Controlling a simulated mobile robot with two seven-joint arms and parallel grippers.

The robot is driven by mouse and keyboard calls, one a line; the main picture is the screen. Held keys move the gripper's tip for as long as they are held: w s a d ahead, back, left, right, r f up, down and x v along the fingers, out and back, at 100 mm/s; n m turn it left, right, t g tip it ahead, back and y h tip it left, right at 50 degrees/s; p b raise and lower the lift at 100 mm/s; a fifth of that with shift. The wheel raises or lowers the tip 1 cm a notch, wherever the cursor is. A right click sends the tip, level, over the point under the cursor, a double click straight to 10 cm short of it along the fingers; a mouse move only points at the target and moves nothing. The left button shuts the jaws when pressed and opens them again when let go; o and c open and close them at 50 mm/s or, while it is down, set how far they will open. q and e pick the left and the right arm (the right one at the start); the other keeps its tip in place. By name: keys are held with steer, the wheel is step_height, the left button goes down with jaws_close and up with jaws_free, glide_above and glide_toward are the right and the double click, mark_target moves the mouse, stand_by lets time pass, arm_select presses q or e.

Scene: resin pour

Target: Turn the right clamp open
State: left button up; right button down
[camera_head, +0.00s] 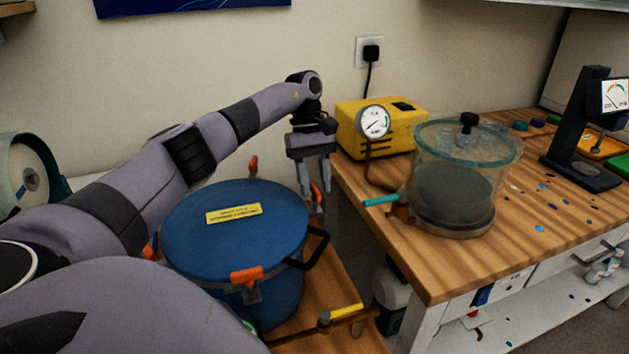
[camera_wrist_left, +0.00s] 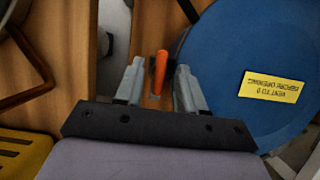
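The blue pot (camera_head: 285,220) has a flat blue lid with a yellow label (camera_head: 233,213) and orange-handled clamps around its rim. The right clamp (camera_head: 316,192) is on the lid's right side; its orange handle (camera_wrist_left: 160,72) stands out in the left wrist view. My left gripper (camera_head: 316,185) points down over that clamp. In the wrist view the left gripper's fingers (camera_wrist_left: 159,82) are apart, one on each side of the handle, with gaps showing. Whether a finger touches it I cannot tell. The clamp's lower part is hidden. My right gripper is not in view.
Other clamps sit at the lid's back (camera_head: 253,166) and front (camera_head: 247,275). A black lid handle (camera_head: 318,248) juts out right. The wooden bench (camera_head: 440,260) on the right carries a yellow pump (camera_head: 350,128) with a gauge and a clear chamber (camera_head: 465,150).

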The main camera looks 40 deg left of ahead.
arm_select(q)
steer(key=v, duration=0.7)
stand_by(0.5)
stand_by(0.6)
